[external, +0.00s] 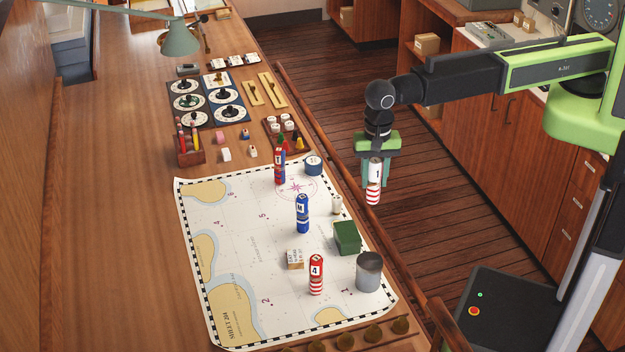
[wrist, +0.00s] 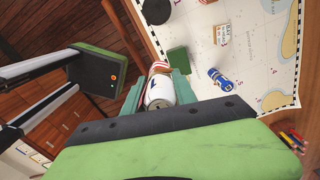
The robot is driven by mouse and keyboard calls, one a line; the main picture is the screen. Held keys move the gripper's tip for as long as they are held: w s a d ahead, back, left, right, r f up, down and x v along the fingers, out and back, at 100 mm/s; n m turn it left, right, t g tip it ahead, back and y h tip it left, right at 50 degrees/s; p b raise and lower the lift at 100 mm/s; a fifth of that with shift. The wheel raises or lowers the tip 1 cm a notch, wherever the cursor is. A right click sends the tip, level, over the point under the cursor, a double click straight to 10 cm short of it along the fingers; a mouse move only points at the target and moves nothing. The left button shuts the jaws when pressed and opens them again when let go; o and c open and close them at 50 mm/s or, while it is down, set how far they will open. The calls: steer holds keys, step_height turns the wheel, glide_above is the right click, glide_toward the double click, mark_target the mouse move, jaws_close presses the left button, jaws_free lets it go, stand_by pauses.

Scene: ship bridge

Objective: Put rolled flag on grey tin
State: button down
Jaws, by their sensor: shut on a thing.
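A rolled flag (external: 374,187), white with a "1" at the top and red and white stripes below, is upright in my gripper (external: 375,178). My gripper is shut on it and holds it in the air off the table's right edge. In the wrist view, the flag (wrist: 159,93) lies between my gripper's fingers (wrist: 158,88). The grey tin (external: 369,272) stands on the chart's lower right part, nearer the camera than my gripper and apart from the flag. A dark round shape at the wrist view's top edge looks like this tin (wrist: 156,11).
A green box (external: 347,238) stands just behind the tin. Other rolled flags stand on the chart (external: 250,270): a blue one (external: 302,213), a red one (external: 316,274) and a red-and-blue one (external: 280,165). A small printed block (external: 295,259) and a rail (external: 345,180) are nearby.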

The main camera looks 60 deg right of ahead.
steer(key=s+a+f+b, duration=0.1)
steer(key=a+f+b, duration=0.2)
steer(key=s+a+f+b, duration=0.2)
steer(key=a+f+b, duration=0.1)
steer(key=f+b, duration=0.1)
steer(key=s+a+f+b, duration=0.1)
steer(key=a+f+b, duration=0.2)
steer(key=a+f, duration=0.1)
steer(key=shift+s+a+f, duration=0.1)
steer(key=shift+s, duration=0.05)
steer(key=c, duration=1)
jaws_free()
step_height(320, 180, up, 13)
steer(key=p, duration=1.2)
steer(key=shift+f, duration=0.2)
steer(key=shift+f, duration=0.1)
